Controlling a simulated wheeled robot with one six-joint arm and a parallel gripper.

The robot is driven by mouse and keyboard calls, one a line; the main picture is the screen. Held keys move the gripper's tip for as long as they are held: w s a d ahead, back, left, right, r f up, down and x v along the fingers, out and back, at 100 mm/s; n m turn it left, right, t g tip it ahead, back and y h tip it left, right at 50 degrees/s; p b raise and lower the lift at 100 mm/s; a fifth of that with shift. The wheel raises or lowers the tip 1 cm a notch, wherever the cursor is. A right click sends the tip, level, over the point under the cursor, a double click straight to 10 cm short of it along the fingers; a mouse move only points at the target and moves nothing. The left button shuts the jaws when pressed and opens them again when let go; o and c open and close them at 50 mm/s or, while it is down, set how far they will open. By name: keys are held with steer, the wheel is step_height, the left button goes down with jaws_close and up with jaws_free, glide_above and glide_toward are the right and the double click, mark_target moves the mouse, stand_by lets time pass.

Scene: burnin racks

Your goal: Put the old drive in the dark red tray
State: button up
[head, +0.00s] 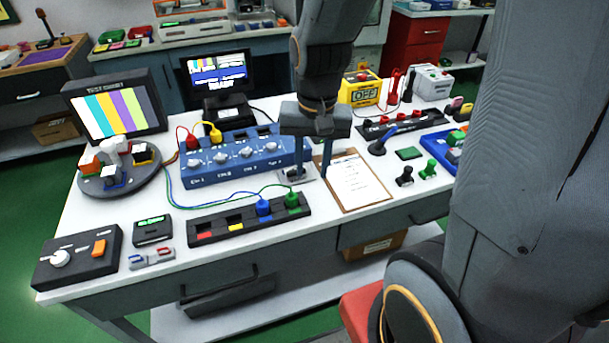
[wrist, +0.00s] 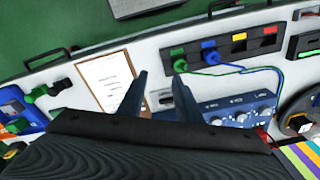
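My gripper (head: 311,172) hangs above the white bench, its two fingers apart. In the wrist view my gripper (wrist: 160,72) is open, with nothing held between the fingers. A small silver-grey block with a dark part (wrist: 163,98) shows between the fingers, beside the blue unit. It also shows in the head view (head: 295,174), partly behind a finger. It may be the old drive, but I cannot tell. I cannot make out a dark red tray. A red surface (head: 358,312) shows at the bottom of the head view, partly hidden by my arm.
A blue socketed unit (head: 235,157) stands left of my gripper. A clipboard (head: 352,182) lies to the right. A black strip (head: 250,217) with blue and green plugs lies in front. Dark and green knobs (head: 428,169) stand right of the clipboard. A monitor (head: 115,105) stands at left.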

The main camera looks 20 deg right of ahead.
mark_target(293, 171)
steer(key=w+f+m+b, duration=0.1)
steer(key=w+m, duration=0.3)
steer(key=w+f+m+b, duration=0.1)
steer(key=w+m, duration=0.3)
steer(key=w+f+m+g+b, duration=0.1)
steer(key=w+m, duration=0.3)
steer(key=m, duration=0.1)
steer(key=shift+w+a+f, duration=0.2)
steer(key=shift+w+a, duration=0.1)
steer(key=shift+w+f, duration=0.1)
steer(key=shift+f, duration=0.45)
steer(key=shift+d+f+p, duration=0.1)
steer(key=shift+f+p, duration=0.55)
steer(key=shift+f, duration=2.7)
steer(key=shift+c, duration=0.4)
jaws_close()
